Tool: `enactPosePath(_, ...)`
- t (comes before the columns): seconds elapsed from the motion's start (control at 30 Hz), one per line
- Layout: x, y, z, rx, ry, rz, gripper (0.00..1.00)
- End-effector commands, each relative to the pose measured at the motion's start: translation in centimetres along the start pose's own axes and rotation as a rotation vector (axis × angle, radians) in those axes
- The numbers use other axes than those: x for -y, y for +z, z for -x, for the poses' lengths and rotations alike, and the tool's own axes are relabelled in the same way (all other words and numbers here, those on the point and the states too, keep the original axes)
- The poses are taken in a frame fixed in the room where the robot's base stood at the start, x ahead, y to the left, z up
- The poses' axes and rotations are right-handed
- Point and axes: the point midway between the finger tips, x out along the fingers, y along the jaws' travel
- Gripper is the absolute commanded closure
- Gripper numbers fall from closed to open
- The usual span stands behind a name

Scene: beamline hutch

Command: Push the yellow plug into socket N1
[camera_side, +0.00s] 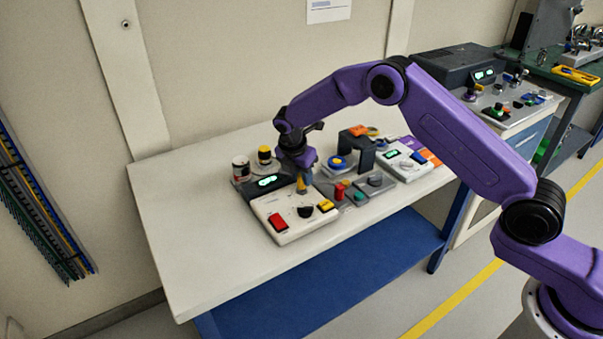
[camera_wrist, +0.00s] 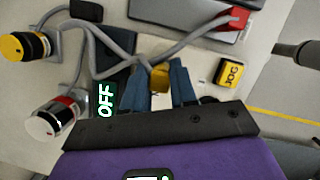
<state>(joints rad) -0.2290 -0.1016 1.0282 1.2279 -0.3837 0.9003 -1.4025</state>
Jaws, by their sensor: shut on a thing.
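My gripper (camera_side: 301,178) points down over the white and dark control box (camera_side: 285,236) on the bench. In the wrist view its two blue fingers (camera_wrist: 162,84) are shut on the yellow plug (camera_wrist: 160,77). In the side view the plug is small and mostly hidden by the fingers, just above or at the box's top; I cannot tell whether they touch. No N1 label can be read, and the spot below the plug is hidden.
The box carries a lit display (camera_side: 267,181) reading OFF in the wrist view, a red switch (camera_side: 278,221), a black knob (camera_side: 305,211) and a yellow JOG button (camera_wrist: 230,73). Grey cables (camera_wrist: 100,55) and two capped cylinders (camera_wrist: 25,46) lie close by. The bench's left front (camera_side: 190,250) is clear.

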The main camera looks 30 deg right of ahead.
Motion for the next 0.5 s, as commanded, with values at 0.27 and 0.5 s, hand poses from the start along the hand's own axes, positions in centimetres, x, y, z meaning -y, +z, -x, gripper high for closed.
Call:
enactPosePath(0.27,-0.02,-0.03,-0.15,0.0,0.001,0.0,1.0)
enactPosePath(0.5,-0.02,-0.02,-0.14,0.0,0.001,0.0,0.44)
